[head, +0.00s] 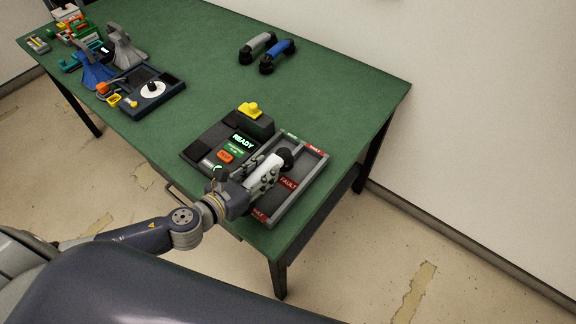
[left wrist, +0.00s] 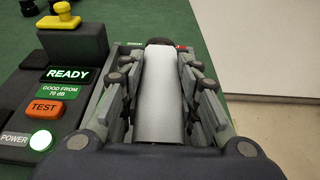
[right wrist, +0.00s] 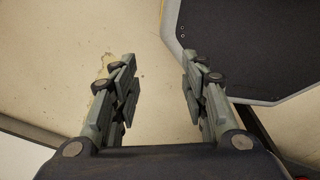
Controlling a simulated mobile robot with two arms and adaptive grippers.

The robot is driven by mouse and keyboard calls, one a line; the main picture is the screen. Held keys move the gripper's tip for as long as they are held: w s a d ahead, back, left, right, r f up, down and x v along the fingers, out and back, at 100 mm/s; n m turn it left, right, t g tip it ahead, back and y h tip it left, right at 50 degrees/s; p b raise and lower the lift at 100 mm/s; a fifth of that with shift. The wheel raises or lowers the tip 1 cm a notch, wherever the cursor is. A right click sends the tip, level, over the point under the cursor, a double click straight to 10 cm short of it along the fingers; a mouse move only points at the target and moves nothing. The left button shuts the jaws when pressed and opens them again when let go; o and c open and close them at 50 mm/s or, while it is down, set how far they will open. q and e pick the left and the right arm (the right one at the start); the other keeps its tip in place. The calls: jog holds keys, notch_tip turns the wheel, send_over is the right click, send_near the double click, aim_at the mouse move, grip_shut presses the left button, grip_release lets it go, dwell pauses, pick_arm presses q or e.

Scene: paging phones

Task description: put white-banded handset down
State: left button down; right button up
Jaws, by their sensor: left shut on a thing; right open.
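My left gripper (head: 264,176) is shut on a pale handset (head: 262,168) with a black end, over the grey divided tray (head: 308,164) at the table's front right. In the left wrist view the handset (left wrist: 163,95) lies lengthwise between the fingers (left wrist: 160,90). I cannot make out a separate white band on it, and its near end is hidden. I cannot tell whether it touches the tray. Red FAULT labels mark the tray's right side; a green label shows at its far left. My right gripper (right wrist: 158,85) is open and empty above the floor.
A black tester (head: 213,147) with a lit READY screen and a yellow-topped block (head: 250,117) stands left of the tray. Grey (head: 257,46) and blue (head: 278,56) handsets lie at the back. A dark device with a white dial (head: 152,92) sits left. The table's middle is clear.

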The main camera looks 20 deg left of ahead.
pick_arm(q)
jog(key=w+d, duration=0.1)
jog(key=w+d+p, duration=0.1)
jog(key=w+d, duration=0.3)
jog(key=shift+w+f+p, duration=0.1)
jog(key=shift+f+p, duration=0.25)
jog(key=shift+p, duration=0.05)
notch_tip(320, 180, down, 4)
jog(key=shift+r+b, duration=0.2)
jog(key=shift+b, duration=0.25)
pick_arm(e)
jog(key=shift+a+r, duration=0.55)
jog(key=shift+r, duration=0.25)
pick_arm(q)
jog(key=shift+f, duration=0.15)
jog(key=c, duration=1.2)
grip_release()
pick_arm(e)
jog(key=shift+d+f, duration=0.1)
jog(key=shift+d, duration=0.2)
jog(key=shift+d, duration=0.1)
